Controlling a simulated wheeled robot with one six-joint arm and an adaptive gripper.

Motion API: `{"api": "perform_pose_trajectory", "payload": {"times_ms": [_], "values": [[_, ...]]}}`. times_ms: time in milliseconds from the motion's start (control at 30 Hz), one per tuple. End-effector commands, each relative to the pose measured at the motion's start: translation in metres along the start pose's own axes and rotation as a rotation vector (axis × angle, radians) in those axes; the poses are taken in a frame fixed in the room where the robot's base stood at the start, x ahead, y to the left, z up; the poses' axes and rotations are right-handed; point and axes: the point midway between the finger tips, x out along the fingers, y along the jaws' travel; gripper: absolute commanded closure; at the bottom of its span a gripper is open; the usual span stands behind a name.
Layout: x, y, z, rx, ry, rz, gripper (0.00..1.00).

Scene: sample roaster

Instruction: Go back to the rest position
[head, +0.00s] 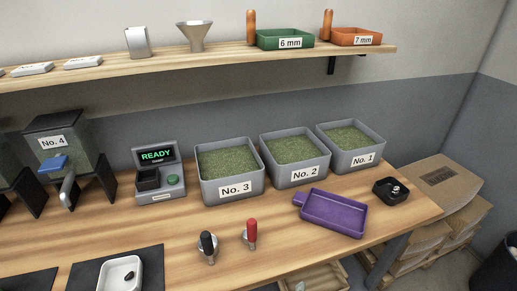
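My gripper and arm are not in the head view, so its pose and whether it holds anything cannot be seen. The wooden bench (300,225) shows across the view. On it stand grey bins of green beans labelled No. 3 (233,188), No. 2 (297,173) and No. 1 (358,160). A purple tray (333,211) lies in front of them, with its short spout to the left. A grey device (160,181) with a lit display reading READY stands left of bin No. 3.
Black-handled (208,246) and red-handled (251,233) tools stand near the front edge. A white dish (120,274) sits on a dark mat. A black holder (390,191) is at right. A dispenser No. 4 (62,150) stands left. A shelf (225,55) hangs above.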

Motion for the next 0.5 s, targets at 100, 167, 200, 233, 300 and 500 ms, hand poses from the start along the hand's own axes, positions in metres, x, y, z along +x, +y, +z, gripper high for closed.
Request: {"api": "perform_pose_trajectory", "payload": {"times_ms": [100, 167, 200, 233, 300, 500], "values": [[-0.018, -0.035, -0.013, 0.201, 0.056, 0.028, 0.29], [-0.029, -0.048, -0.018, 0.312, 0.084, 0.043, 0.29], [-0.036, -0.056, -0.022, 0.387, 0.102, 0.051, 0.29], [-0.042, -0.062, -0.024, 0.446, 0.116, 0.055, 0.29], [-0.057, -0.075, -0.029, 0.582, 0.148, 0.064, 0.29], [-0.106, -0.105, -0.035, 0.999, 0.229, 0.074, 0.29]]}}
